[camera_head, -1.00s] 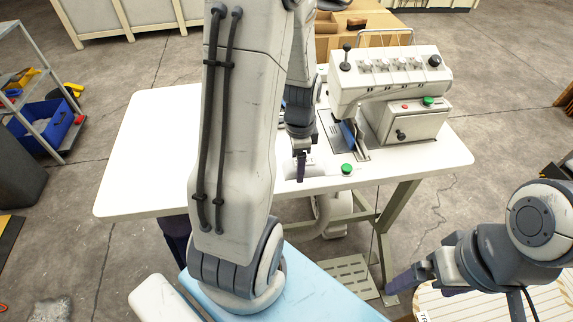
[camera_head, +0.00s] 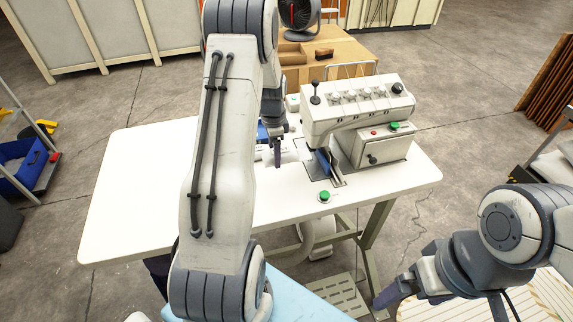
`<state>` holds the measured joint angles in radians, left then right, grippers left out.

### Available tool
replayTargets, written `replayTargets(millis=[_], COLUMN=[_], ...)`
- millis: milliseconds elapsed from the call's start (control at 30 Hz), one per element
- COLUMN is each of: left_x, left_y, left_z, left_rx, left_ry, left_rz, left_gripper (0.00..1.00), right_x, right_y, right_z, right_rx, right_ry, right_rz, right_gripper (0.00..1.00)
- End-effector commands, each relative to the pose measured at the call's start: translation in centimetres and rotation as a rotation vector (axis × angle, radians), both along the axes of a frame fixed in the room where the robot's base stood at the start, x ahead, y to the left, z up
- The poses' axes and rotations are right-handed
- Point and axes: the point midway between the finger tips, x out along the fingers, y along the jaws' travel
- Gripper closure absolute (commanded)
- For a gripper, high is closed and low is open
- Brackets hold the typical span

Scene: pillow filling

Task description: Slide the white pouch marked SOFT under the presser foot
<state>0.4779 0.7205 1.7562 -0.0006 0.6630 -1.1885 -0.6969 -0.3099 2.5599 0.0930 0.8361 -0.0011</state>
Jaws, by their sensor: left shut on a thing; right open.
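A white pouch (camera_head: 291,152), hard to tell from the white table and with no legible mark, seems to lie at my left gripper (camera_head: 278,158). The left gripper is shut on it at the table top, left of the sewing machine (camera_head: 356,112). My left arm hides part of the area. The presser foot area (camera_head: 323,163) is under the machine's head, to the right of the gripper; the foot itself is too small to make out. My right gripper (camera_head: 388,293) is open and empty at the lower right, apart from the machine.
The white table (camera_head: 130,190) is clear on its left side. A green button (camera_head: 325,196) sits near its front edge. A blue object (camera_head: 263,132) shows behind my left arm. A striped round surface (camera_head: 430,310) is below my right gripper.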

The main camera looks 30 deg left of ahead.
Motion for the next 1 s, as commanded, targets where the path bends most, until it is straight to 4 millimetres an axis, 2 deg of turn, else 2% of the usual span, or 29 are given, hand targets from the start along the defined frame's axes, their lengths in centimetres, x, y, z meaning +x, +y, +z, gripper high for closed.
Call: replayTargets(millis=[100, 300, 567, 1000], left_x=[0.9, 1.6, 1.7, 1.7], left_y=[2.4, 4.4, 4.7, 4.6], left_z=[-0.6, -1.5, -2.8, -6.3], left_rx=[-0.001, 0.001, 0.001, 0.001], left_ry=[0.002, -0.001, -0.001, -0.001], left_rz=[0.006, 0.006, 0.005, 0.005], left_gripper=[0.83, 0.83, 0.83, 0.83], right_x=[0.0, 0.0, 0.0, 0.0], right_y=[0.0, 0.0, 0.0, 0.0], right_z=[1.1, 1.5, 0.6, -1.9], right_rx=[0.000, 0.000, 0.000, 0.000], right_ry=[0.000, 0.000, 0.000, 0.000], right_rz=[0.000, 0.001, -0.001, -0.004], right_gripper=[0.00, 0.00, 0.00, 0.00])
